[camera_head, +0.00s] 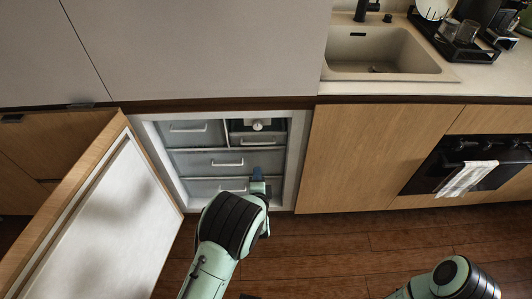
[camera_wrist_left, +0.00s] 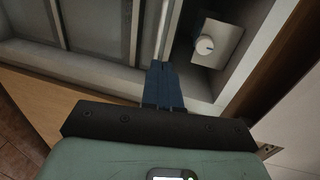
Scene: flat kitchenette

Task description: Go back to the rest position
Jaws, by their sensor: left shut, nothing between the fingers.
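My left gripper (camera_head: 258,174) is in front of the open freezer compartment (camera_head: 297,150), over its lower right part. In the left wrist view its dark blue fingers (camera_wrist_left: 160,85) are shut together with nothing between them. They point at the compartment, near a drawer edge; whether they touch it I cannot tell. My right arm shows at the bottom right of the head view, but its gripper is out of the picture.
The open wood-edged door (camera_head: 100,220) stands to the left of my left arm. Drawers with light handles (camera_head: 227,163) fill the compartment, with a round dial (camera_head: 257,125) at top right. An oven (camera_head: 465,160) with a towel (camera_head: 466,179) is at right. Floor between is clear.

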